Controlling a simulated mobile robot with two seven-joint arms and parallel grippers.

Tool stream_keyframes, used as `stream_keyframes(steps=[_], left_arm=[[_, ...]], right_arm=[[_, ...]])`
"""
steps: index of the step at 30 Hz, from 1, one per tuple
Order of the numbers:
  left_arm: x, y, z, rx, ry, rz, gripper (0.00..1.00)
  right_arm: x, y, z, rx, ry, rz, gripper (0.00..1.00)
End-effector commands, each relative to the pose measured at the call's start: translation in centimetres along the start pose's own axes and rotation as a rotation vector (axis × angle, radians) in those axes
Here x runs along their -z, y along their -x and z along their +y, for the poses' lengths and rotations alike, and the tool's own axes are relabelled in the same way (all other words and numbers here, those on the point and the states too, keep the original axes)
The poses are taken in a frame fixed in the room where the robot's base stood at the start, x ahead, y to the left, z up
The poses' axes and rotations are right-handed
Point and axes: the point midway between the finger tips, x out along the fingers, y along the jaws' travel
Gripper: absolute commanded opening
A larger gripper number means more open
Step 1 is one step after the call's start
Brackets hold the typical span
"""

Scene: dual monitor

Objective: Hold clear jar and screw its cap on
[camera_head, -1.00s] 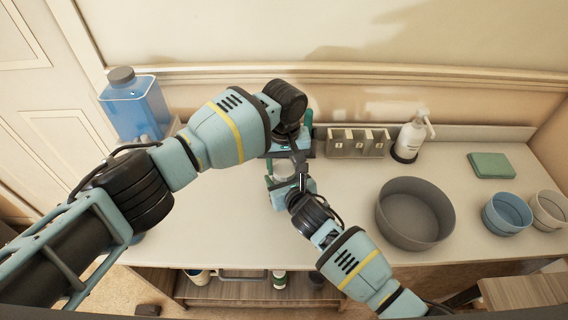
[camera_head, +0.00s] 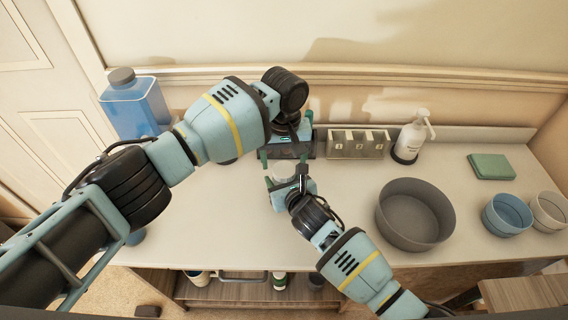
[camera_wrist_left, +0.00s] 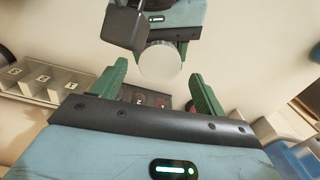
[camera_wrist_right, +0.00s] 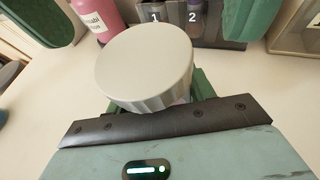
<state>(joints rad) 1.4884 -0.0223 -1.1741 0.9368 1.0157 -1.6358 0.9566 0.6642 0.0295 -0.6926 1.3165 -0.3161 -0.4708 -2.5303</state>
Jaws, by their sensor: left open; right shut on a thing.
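The jar's pale cap (camera_wrist_right: 145,62) sits on top of the jar, whose body is mostly hidden beneath it in the right wrist view. The cap also shows in the head view (camera_head: 284,171) and the left wrist view (camera_wrist_left: 160,63). My right gripper (camera_head: 284,187) is shut on the jar below the cap, above the counter. My left gripper (camera_head: 285,157) is open and empty on the far side of the cap. Its two green fingers (camera_wrist_left: 160,88) are spread apart, with the cap beyond their tips. I cannot tell how tightly the cap sits.
A numbered organizer (camera_head: 357,146) and a white pump bottle (camera_head: 410,137) stand along the back. A grey bowl (camera_head: 414,213), a blue bowl (camera_head: 506,214) and a green block (camera_head: 491,166) are to the right. A blue jug (camera_head: 136,108) stands at left. The counter's left-middle is clear.

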Motion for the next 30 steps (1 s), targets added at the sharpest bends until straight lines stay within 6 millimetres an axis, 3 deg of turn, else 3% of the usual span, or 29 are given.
stream_keyframes(steps=[5,16,24,30], left_arm=[[0.0,1.4,0.0,0.0,0.0,0.0,0.73],[0.0,1.8,0.0,-0.001,0.011,-0.001,0.69],[-0.1,4.4,0.2,-0.004,0.227,-0.001,0.69],[0.0,5.1,0.0,-0.001,0.299,-0.002,0.69]], right_arm=[[0.1,0.0,0.0,0.001,0.0,0.001,0.0],[0.1,0.0,0.0,0.001,0.001,0.001,0.0],[0.1,0.0,0.0,0.001,0.0,0.001,0.0],[0.1,0.0,0.0,0.001,0.0,0.001,0.0]])
